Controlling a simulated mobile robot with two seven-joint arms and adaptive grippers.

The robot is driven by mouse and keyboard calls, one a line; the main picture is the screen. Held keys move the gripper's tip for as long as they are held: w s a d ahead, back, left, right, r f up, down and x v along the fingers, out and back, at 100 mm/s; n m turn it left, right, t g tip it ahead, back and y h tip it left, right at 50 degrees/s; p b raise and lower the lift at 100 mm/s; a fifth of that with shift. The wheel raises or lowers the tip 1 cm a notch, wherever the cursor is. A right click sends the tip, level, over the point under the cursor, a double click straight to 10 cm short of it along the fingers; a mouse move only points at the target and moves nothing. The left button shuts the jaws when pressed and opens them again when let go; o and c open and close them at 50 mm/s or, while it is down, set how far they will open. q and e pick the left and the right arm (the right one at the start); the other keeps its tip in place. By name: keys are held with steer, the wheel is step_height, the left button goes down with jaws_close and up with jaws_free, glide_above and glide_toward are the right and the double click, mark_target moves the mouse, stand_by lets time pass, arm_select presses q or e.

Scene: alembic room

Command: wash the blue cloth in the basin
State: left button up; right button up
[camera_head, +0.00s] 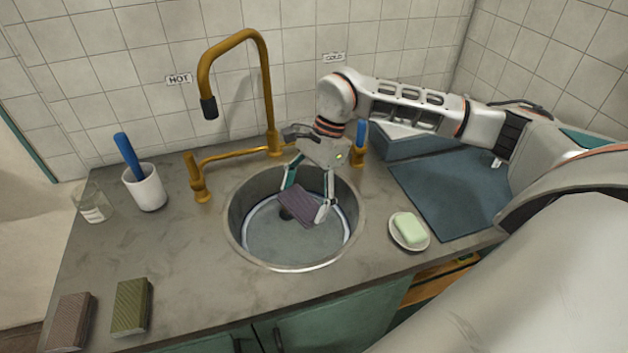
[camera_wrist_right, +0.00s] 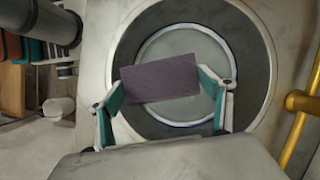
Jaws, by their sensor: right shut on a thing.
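In the right wrist view the cloth (camera_wrist_right: 160,78) lies across between the two teal-lined fingers, over the basin's floor (camera_wrist_right: 188,50). The cloth is inside the basin's outline, slightly tilted. I cannot tell whether it touches the bottom or whether the pale disc below is water. The left gripper is not in view.
A brass faucet (camera_head: 262,75) rises behind the basin. Left are a white cup (camera_head: 145,189) with a blue-handled item, a glass jar (camera_head: 92,205), a brown block (camera_head: 68,322) and an olive block (camera_head: 131,307). Right are soap (camera_head: 410,228) on a dish and a blue-grey mat (camera_head: 450,195).

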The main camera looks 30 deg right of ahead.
mark_target(310, 194)
steer(key=d+m, duration=0.1)
steer(key=w+d+m+t, duration=0.1)
steer(key=m, duration=0.1)
steer(key=d+m+t, duration=0.1)
steer(key=m, duration=0.1)
steer(key=shift+w+d+r+p, duration=0.15)
steer(key=shift+d+r+p, duration=0.05)
steer(key=shift+r+p, duration=0.2)
steer(key=shift+d+f+b, duration=0.1)
steer(key=shift+f+b, duration=4.4)
steer(key=shift+f, duration=5.05)
arm_select(q)
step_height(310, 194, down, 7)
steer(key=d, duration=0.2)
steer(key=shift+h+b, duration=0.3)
steer(key=shift+b, duration=0.05)
arm_select(e)
steer(key=shift+f, duration=0.2)
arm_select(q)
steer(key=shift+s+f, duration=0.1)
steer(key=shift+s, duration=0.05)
